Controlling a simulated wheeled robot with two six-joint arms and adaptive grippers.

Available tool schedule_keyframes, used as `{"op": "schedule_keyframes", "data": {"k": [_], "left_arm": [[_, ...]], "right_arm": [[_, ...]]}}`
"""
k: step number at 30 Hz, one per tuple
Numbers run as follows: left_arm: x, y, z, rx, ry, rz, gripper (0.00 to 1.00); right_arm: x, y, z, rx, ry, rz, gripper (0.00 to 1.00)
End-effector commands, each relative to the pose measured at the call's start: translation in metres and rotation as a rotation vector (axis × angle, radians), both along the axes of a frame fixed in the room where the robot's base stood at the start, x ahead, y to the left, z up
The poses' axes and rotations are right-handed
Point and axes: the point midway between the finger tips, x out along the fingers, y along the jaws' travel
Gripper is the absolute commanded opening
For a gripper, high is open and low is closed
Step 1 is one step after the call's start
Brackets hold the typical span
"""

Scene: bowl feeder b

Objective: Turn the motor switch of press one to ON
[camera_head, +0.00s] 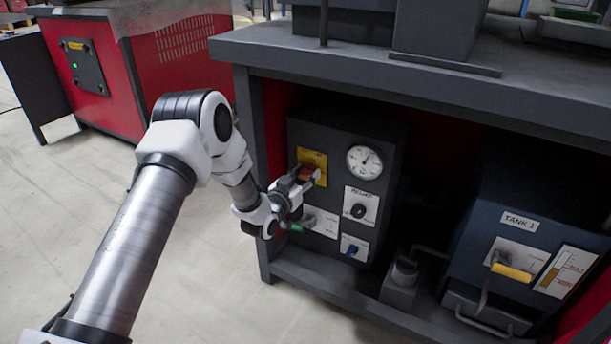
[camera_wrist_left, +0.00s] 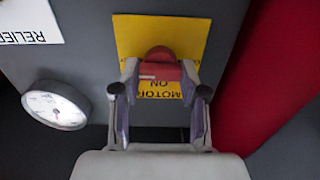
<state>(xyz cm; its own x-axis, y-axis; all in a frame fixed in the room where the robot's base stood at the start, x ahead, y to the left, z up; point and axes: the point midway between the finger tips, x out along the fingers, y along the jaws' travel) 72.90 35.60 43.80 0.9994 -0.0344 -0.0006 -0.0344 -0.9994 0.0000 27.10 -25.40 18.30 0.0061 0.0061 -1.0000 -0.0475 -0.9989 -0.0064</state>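The motor switch is a red knob (camera_wrist_left: 160,68) on a yellow plate (camera_wrist_left: 200,30) marked MOTOR and ON, which reads upside down in the left wrist view. In the head view the yellow plate (camera_head: 316,159) is at the upper left of a dark control panel (camera_head: 338,138), and the knob is partly hidden by my left gripper. My left gripper (camera_head: 306,178) is at the switch. In the left wrist view its fingertips (camera_wrist_left: 160,72) are on both sides of the red knob and appear to touch it. My right gripper is out of view.
A round gauge (camera_head: 364,162), a black RELIEF knob (camera_head: 358,211) and a small blue knob (camera_head: 352,250) are right of and below the switch. A green-ended lever (camera_head: 296,227) is just below my gripper. The bench top (camera_head: 420,75) overhangs the panel. TANK 1 (camera_head: 522,250) stands to the right.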

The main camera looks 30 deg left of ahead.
Motion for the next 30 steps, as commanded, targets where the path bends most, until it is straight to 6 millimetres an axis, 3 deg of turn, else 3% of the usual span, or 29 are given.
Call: {"op": "schedule_keyframes", "data": {"k": [17, 30], "left_arm": [[0.000, 0.000, 0.001, -0.098, 0.002, 0.000, 0.08], [0.000, 0.002, 0.001, -0.461, 0.016, 0.000, 0.08]], "right_arm": [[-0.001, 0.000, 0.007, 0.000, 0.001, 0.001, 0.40], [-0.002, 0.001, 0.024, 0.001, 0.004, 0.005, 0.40]]}}
